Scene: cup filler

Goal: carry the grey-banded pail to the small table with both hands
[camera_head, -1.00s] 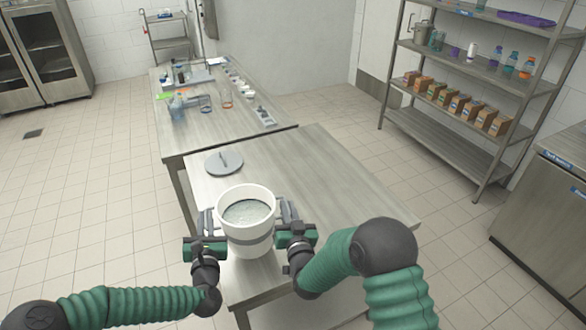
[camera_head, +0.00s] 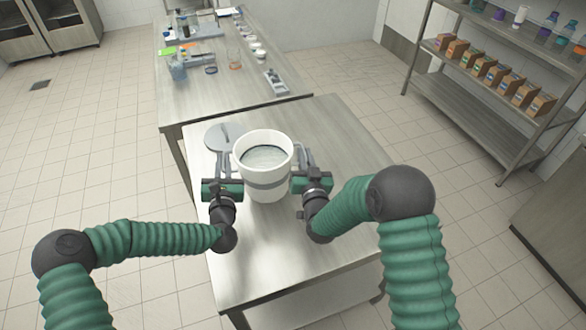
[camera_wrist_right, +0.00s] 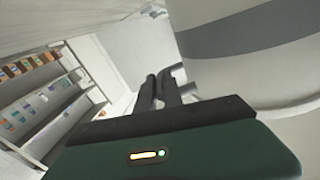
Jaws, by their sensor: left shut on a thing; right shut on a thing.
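The white pail (camera_head: 265,172) with a grey band stands upright in the head view, between my two grippers, over the near metal table (camera_head: 330,240). I cannot tell whether its base touches the top. It holds a pale, greyish content. My left gripper (camera_head: 224,165) is shut at the pail's left side and my right gripper (camera_head: 303,160) is shut at its right side. The parts they grip are mostly hidden. In the right wrist view the grey-banded wall of the pail (camera_wrist_right: 240,35) fills the right, beside the dark fingers of my right gripper (camera_wrist_right: 160,88).
A grey round lid (camera_head: 218,137) with a handle lies just behind and left of the pail. A longer table (camera_head: 210,100) with glassware and trays adjoins behind. A shelf rack (camera_head: 510,120) with small boxes stands at right. The near table's front and right are bare.

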